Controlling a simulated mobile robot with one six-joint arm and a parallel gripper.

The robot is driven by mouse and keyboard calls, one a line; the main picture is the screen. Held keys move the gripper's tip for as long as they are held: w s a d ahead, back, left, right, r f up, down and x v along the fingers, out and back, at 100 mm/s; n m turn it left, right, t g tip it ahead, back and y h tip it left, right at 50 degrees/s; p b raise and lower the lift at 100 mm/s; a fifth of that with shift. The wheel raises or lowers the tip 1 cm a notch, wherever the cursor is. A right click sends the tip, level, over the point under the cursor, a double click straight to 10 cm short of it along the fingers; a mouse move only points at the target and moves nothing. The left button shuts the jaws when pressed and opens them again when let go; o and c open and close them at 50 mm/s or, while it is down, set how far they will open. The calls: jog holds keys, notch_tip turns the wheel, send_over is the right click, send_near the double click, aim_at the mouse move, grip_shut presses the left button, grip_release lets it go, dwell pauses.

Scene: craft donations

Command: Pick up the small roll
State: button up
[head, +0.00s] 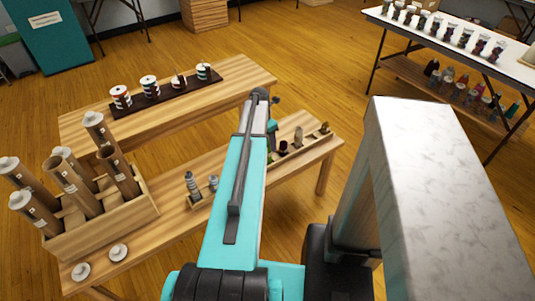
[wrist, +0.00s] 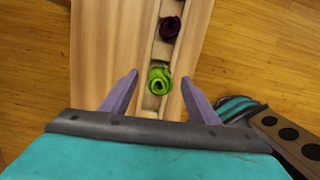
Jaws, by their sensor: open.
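In the wrist view a small bright green roll (wrist: 159,79) lies in a compartment of a narrow wooden tray (wrist: 151,48). A dark purple roll (wrist: 169,27) lies in the tray beyond it. My gripper (wrist: 160,77) is open and empty, its two purple fingers on either side of the green roll in the picture. I cannot tell how high it is above the tray. In the head view my arm hides the gripper and part of the tray. I cannot tell which roll is the task's small roll.
In the head view a wooden box (head: 115,222) of brown tubes stands left on the near table (head: 168,215). A dark tray (head: 165,100) with several spools is on the back table. A white table (head: 455,48) with jars stands at the far right.

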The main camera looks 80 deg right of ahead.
jog(key=f, duration=0.5)
jog(key=shift+s+d+f+p, duration=0.1)
jog(key=shift+s+d+p, duration=0.15)
jog(key=shift+p, duration=0.15)
dwell(0.5)
jog(key=c, duration=1.1)
jog(key=shift+r, duration=0.2)
jog(key=a+r, duration=0.1)
jog(key=a, duration=0.4)
jog(key=a+r+b, duration=0.1)
jog(key=a+r, duration=0.1)
jog(key=a, duration=0.3)
jog(key=a+r+b, duration=0.1)
jog(key=a, duration=0.5)
jog(key=shift+w+r, duration=0.3)
jog(key=shift+r, duration=0.05)
